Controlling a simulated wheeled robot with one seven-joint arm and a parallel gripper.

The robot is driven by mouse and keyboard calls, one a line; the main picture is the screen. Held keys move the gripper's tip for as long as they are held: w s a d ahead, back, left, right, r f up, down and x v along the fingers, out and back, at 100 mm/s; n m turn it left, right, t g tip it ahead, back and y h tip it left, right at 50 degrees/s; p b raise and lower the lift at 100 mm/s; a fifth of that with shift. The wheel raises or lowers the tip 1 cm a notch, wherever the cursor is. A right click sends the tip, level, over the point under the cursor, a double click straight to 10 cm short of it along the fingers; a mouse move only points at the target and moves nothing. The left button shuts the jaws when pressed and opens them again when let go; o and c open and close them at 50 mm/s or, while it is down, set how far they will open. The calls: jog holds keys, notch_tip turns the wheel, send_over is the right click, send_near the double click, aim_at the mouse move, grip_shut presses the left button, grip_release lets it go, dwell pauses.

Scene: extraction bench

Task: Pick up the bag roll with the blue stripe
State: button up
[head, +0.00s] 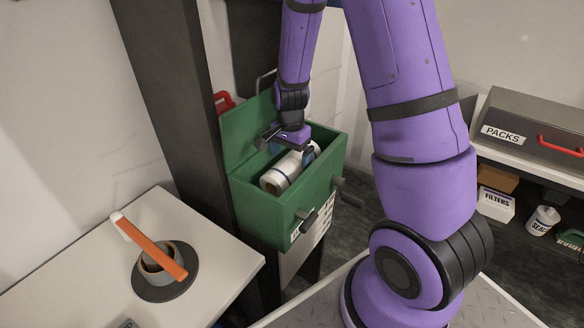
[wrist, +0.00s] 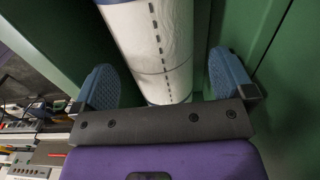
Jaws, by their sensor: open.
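The white bag roll (head: 280,177) lies inside the open green box (head: 269,212), with a thin blue band near its near end. My gripper (head: 296,151) is at the box opening, pointing down over the far part of the roll. In the wrist view, the white roll (wrist: 155,45) runs between my two open blue fingers (wrist: 163,82), with gaps on both sides. It has a dashed dark line along it and a bit of blue at the top edge.
The box's green walls are close around my gripper. A dark post (head: 165,90) stands left of the box. A white table (head: 85,270) holds a tape roll (head: 160,262) and an orange-handled tool (head: 150,245). A shelf with a PACKS case (head: 530,125) stands at right.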

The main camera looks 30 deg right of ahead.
jog(key=shift+s+d+f, duration=0.1)
jog(key=shift+d+f, duration=0.05)
jog(key=shift+f, duration=2.1)
jog(key=shift+c, duration=0.2)
jog(key=c, duration=0.9)
jog(key=shift+r, duration=0.15)
